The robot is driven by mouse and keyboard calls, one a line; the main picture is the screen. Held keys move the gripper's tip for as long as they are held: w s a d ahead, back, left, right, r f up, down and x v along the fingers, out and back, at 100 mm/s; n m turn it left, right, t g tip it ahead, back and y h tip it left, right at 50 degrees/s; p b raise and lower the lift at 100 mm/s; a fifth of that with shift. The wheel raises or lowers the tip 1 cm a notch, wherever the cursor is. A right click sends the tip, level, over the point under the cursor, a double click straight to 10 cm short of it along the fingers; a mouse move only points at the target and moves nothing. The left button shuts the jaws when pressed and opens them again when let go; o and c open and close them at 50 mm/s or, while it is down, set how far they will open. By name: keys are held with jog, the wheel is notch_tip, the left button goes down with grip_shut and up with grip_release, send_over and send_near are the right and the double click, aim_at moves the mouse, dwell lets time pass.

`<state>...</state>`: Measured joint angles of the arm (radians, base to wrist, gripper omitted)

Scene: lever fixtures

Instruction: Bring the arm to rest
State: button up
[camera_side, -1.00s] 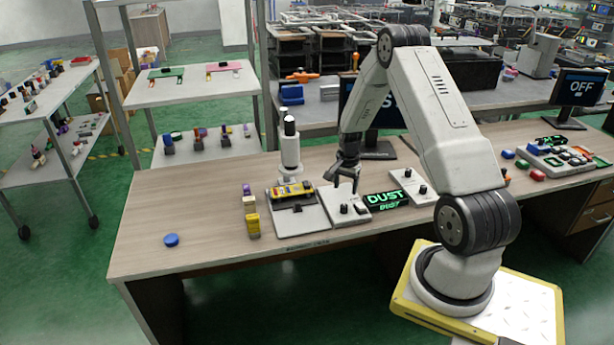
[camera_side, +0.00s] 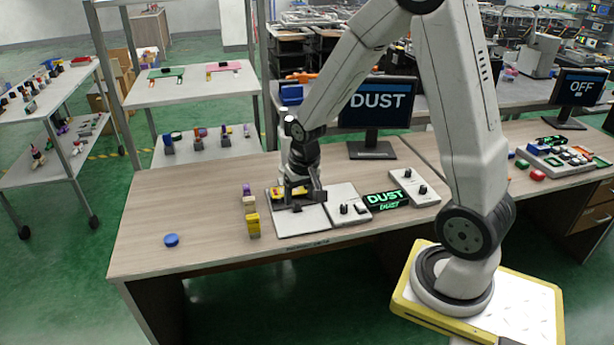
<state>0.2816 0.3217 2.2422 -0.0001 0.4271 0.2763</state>
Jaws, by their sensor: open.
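My gripper (camera_side: 299,199) is open and points down over the white plate (camera_side: 298,222) on the wooden table. A yellow item (camera_side: 279,194) on that plate shows beside and partly behind my gripper. I cannot tell whether the jaws touch it. The white panel (camera_side: 348,203) with small black knobs stands just right of my gripper. A display reading "DUST" (camera_side: 386,201) and a second white panel (camera_side: 414,187) with black knobs lie further right.
A monitor (camera_side: 377,103) reading "DUST" stands behind the panels. Stacked yellow and purple blocks (camera_side: 251,213) and a blue disc (camera_side: 171,240) are on the left. The table's front left is mostly clear. A button box (camera_side: 556,159) is at the far right.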

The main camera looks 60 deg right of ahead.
jog(key=s+a+r+n, duration=0.2)
jog(key=s+a+n, duration=0.4)
jog(key=a, duration=0.4)
jog(key=shift+s+r+t, duration=0.4)
jog(key=shift+s, duration=0.1)
